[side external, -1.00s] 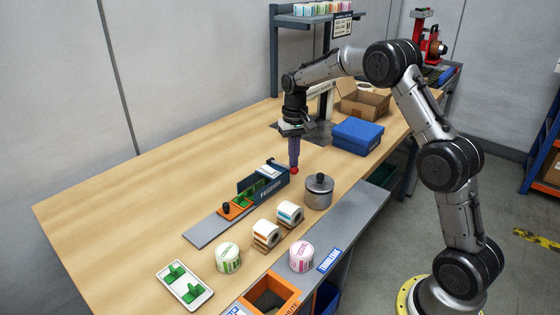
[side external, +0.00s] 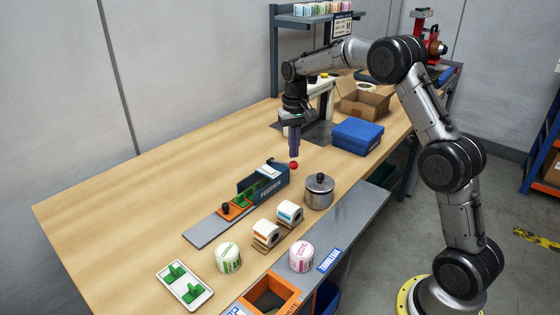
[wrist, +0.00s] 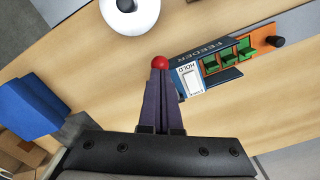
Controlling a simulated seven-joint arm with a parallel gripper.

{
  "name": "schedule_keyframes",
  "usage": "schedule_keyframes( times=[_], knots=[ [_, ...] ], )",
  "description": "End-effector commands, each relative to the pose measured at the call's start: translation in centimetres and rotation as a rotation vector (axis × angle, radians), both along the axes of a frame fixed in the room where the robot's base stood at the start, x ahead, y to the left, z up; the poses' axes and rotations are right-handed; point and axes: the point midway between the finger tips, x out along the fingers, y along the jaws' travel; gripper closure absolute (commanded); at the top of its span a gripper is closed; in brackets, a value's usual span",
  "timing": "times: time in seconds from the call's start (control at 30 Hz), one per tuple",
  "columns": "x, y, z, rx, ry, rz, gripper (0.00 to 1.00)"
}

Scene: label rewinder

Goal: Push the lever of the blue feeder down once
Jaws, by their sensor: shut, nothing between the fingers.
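The blue feeder (side external: 270,187), lettered FEEDER, stands on the bench with a green-slotted orange section and a black knob (side external: 226,208) at its near end. It also shows at the upper right of the wrist view (wrist: 206,50). A red ball (side external: 293,165) is off the feeder's far end, apparently the lever's knob; its arm is not clearly visible. My gripper (side external: 294,154) is shut and empty, pointing down just above the red ball, with a small gap in the side view. In the wrist view the red ball (wrist: 159,63) shows at the fingertips.
A lidded metal pot (side external: 319,191) stands close to the right of the feeder. A blue box (side external: 357,138) and cardboard box (side external: 364,105) are behind. Label rolls (side external: 228,257) and a white tray (side external: 184,285) are nearer. The bench left of the feeder is clear.

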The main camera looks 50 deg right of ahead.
Motion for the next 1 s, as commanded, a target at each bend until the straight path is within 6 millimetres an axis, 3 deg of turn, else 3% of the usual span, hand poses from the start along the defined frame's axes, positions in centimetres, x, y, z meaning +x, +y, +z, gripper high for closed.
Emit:
schedule_keyframes(
  times=[0.47,1.0],
  knots=[
    [0.0,0.0,2.1,0.000,-0.002,0.000,1.00],
    [0.0,0.0,6.8,-0.001,-0.002,0.000,1.00]
  ],
)
